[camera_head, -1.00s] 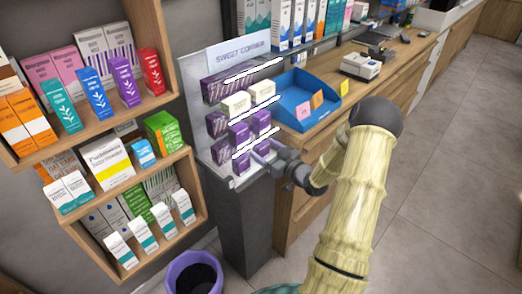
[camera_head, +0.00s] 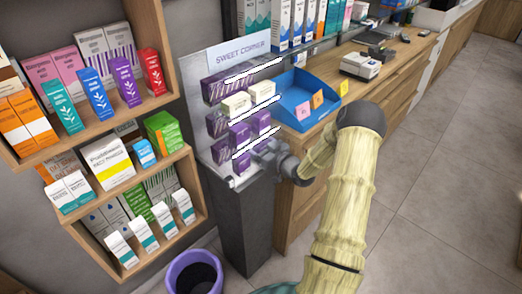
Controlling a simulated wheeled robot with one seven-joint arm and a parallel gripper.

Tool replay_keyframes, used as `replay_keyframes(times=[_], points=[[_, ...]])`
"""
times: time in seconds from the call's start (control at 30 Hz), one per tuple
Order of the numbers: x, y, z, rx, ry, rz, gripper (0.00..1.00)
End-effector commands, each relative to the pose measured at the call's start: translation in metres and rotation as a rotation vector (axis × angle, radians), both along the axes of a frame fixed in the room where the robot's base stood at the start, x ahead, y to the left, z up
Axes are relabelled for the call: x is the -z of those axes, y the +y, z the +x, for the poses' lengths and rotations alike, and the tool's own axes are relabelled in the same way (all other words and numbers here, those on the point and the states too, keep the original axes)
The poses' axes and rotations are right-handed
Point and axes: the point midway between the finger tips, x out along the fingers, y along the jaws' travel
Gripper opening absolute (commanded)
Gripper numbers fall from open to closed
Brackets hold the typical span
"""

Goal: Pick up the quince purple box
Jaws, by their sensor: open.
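Several small purple boxes stand on the tiers of the "Sweet Corner" display (camera_head: 236,54). A purple box (camera_head: 239,133) sits on the middle tier, another purple box (camera_head: 241,160) is below it on the lowest tier, and a striped purple box (camera_head: 222,151) is to its left. Their labels are too small to read, so I cannot tell which is quince. My gripper (camera_head: 260,158) is open at the right side of the lowest tier, beside the boxes there. Its fingertips are small and partly blended with the boxes, so contact cannot be told.
A blue tray (camera_head: 287,106) sits on the wooden counter to the right. Product shelves (camera_head: 120,116) are close on the left. A purple bin (camera_head: 194,272) stands on the floor below.

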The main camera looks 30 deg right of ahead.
Motion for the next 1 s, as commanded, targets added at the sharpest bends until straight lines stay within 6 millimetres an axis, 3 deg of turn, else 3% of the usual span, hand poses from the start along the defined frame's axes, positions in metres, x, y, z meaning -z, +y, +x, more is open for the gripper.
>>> replay_keyframes(times=[0.17, 0.43, 0.77, 1.0], points=[[0.0, 0.0, 0.0, 0.0, 0.0, 0.0, 0.73], [0.0, 0.0, 0.0, 0.0, 0.0, 0.0, 0.25], [-0.003, 0.0, 0.0, 0.0, -0.001, -0.001, 0.25], [-0.024, 0.0, 0.0, -0.001, -0.002, -0.003, 0.25]])
